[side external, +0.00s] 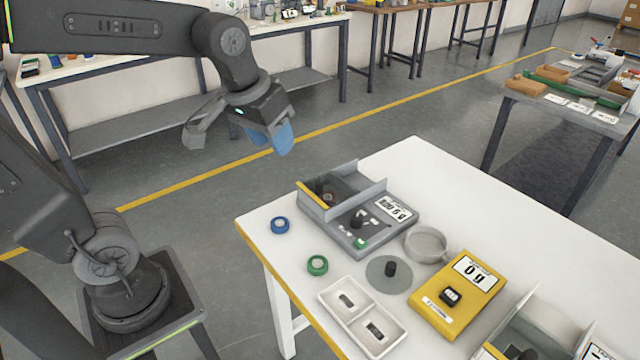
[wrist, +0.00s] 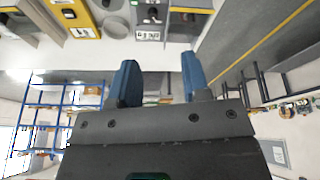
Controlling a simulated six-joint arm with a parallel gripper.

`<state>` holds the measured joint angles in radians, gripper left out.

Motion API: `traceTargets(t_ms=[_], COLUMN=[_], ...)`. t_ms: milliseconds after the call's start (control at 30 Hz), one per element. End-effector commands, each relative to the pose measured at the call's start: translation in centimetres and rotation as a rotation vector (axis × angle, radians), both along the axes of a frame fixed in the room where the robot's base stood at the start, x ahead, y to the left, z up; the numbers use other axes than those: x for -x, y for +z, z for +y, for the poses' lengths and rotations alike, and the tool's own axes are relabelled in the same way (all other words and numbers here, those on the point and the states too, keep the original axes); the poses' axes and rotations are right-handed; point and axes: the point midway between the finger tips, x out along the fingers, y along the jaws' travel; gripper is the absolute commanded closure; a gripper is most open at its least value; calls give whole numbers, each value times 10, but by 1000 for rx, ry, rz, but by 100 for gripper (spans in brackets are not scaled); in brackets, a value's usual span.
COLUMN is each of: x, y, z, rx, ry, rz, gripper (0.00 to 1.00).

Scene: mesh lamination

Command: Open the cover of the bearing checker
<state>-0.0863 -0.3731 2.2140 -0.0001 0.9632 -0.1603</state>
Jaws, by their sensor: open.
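A grey instrument (side external: 375,238) with a display, knobs and a walled bay (side external: 345,190) stands on the white table; it also shows at the top of the wrist view (wrist: 148,22). I take it as the bearing checker, but no label confirms this. A grey disc with a black knob (side external: 390,270) lies flat in front of it, beside a round open dish (side external: 426,243). I cannot tell which part is the cover. My gripper (side external: 275,140) has blue fingers, is open and empty, and hangs in the air left of the table, apart from everything; its fingers also show in the wrist view (wrist: 159,75).
A yellow scale (side external: 458,295) reading 0 g stands right of the disc. A white two-part tray (side external: 362,316), a blue ring (side external: 280,225) and a green ring (side external: 317,265) lie near the front edge. Another walled device (side external: 525,335) stands lower right. The table's back right is clear.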

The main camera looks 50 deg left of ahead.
Motion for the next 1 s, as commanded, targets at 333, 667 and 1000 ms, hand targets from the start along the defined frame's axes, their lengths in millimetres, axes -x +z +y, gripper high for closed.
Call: traceTargets(t_ms=[333,667,1000], x=[-116,-170,-172], y=[-44,-99,-135], z=[58,100,102], rx=[80,116,119], ry=[328,521,535], rz=[204,314,326], gripper=[52,52,52])
